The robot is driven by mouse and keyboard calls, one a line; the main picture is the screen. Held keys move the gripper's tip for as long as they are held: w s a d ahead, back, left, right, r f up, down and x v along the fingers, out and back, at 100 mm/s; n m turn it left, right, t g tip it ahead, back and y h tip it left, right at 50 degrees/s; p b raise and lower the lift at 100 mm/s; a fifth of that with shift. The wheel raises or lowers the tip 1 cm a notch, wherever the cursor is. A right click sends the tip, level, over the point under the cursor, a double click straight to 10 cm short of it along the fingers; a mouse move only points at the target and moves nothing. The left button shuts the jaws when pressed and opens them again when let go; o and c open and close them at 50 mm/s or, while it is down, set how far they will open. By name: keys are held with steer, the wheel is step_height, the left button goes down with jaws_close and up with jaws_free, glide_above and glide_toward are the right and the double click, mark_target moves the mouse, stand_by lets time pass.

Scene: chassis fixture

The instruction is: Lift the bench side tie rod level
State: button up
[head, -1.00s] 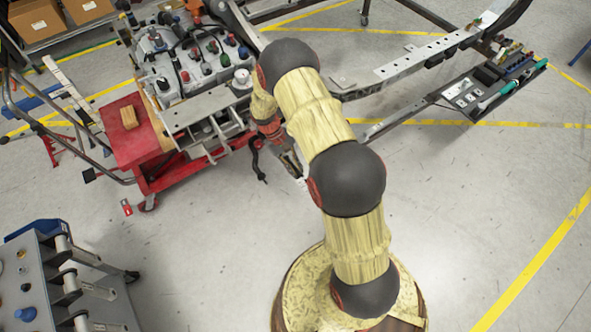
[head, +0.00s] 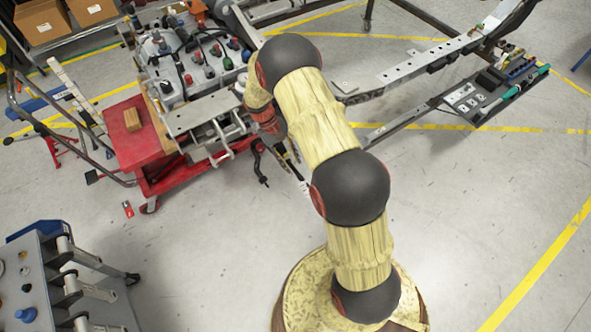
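A dark rod with a jointed, bent end (head: 259,167), which looks like the tie rod, hangs down at the right edge of the red cart, left of my wrist. Its upper part is hidden by my arm and the metal parts there. My gripper (head: 296,174) points downward just right of this rod, partly behind my own arm. It is small and dark here, so I cannot tell whether its fingers are open or shut, or whether they touch the rod.
A red cart (head: 138,150) carries metal machinery and a wooden block (head: 132,120). The chassis frame (head: 420,66) runs to the upper right, with a tool tray (head: 476,98) beside it. A grey cabinet (head: 52,278) stands lower left. The floor at right is clear.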

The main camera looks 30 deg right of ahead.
steer(key=v, duration=0.5)
steer(key=shift+w+a+r, duration=0.1)
steer(key=shift+w+r, duration=0.05)
steer(key=shift+r, duration=0.2)
